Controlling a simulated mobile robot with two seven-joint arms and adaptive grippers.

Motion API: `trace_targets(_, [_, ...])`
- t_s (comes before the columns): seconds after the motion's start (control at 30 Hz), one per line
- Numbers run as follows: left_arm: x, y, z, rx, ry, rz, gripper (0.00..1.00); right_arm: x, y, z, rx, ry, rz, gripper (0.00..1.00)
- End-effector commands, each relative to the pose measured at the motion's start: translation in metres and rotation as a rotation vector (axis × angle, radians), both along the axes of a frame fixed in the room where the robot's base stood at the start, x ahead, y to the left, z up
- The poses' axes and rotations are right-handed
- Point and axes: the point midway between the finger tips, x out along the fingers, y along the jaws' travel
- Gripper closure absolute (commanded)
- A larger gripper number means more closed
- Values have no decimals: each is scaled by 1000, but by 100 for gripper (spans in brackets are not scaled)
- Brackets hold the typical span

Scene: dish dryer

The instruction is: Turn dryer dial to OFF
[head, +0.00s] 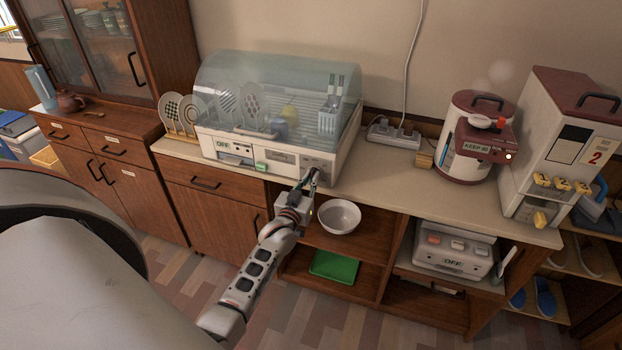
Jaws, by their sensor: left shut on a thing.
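The dish dryer (285,158) stands on the counter with its clear domed cover (225,75) down over plates, cups and a cutlery holder. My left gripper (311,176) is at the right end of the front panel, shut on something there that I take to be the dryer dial. The gripper hides the dial, so its setting cannot be read. My right gripper is not in view.
A white bowl (339,216) and a green tray (334,266) are on the shelves below. A power strip (393,134), a water boiler (470,150) and a rice dispenser (560,140) stand to the right.

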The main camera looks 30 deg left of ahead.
Motion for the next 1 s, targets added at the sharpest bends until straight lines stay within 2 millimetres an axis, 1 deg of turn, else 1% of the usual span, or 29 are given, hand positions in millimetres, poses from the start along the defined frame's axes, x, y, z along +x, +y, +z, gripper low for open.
trace_targets(0.07, [0,0,-1,-2,1,1,100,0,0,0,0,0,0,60])
trace_targets(0.1, [0,0,-1,-2,1,1,85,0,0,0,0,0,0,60])
trace_targets(0.13, [0,0,-1,-2,1,1,78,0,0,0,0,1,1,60])
trace_targets(0.17, [0,0,-1,-2,1,1,74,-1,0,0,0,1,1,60])
trace_targets(0.47, [0,0,0,0,1,0,74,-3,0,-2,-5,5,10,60])
trace_targets(0.57, [-4,-1,-1,0,1,0,74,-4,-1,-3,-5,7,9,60])
trace_targets(0.63, [-10,-3,-1,-1,1,0,74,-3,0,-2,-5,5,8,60])
trace_targets(0.77, [-30,-7,-2,-1,4,0,74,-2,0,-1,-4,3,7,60])
trace_targets(1.0, [-78,-19,-1,0,2,0,74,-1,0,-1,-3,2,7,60])
